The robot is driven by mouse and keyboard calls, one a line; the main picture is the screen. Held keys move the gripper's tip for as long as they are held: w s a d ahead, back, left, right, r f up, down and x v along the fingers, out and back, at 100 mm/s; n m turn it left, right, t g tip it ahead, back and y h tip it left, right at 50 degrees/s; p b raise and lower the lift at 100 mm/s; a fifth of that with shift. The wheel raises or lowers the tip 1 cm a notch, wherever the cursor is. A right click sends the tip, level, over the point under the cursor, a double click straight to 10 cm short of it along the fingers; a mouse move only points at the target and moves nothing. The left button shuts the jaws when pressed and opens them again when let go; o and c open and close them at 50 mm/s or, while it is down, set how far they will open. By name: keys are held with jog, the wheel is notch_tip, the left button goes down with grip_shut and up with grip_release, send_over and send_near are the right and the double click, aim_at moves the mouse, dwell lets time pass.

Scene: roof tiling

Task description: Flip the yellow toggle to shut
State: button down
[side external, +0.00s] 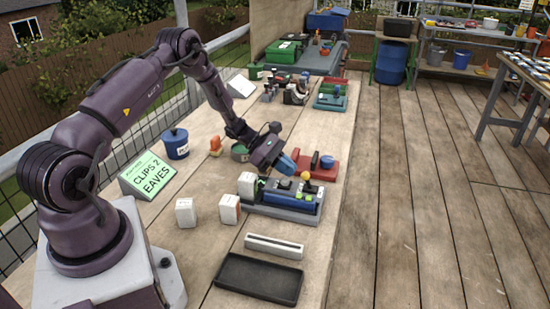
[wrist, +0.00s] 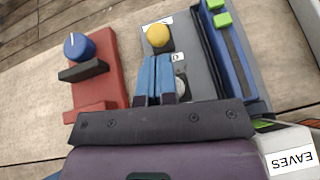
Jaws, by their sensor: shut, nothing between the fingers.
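The yellow toggle (side external: 305,175) stands on a grey and blue unit (side external: 280,213) on the bench. In the wrist view the round yellow toggle top (wrist: 158,36) sits on the grey panel (wrist: 195,65), just beyond my fingertips. My gripper (side external: 292,170) reaches over the unit with its blue fingers together and nothing between them. In the wrist view the fingers (wrist: 157,60) point at the toggle, close to it; I cannot tell whether they touch. A pale round knob (wrist: 181,85) is partly hidden beside the fingers. The toggle's stem is hidden under its top.
A red block (wrist: 97,70) with a blue knob (wrist: 78,46) lies beside the panel. A blue rail with green blocks (wrist: 222,19) runs along the other side. White boxes (side external: 229,208), a black tray (side external: 258,278) and a green sign (side external: 148,174) stand nearby on the bench.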

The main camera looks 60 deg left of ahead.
jog(key=shift+w+d+f, duration=0.3)
jog(key=shift+w+d, duration=0.05)
jog(key=shift+d, duration=0.15)
jog(key=shift+w+r+g, duration=0.1)
jog(key=shift+r+g, duration=0.1)
jog(key=shift+g, duration=0.2)
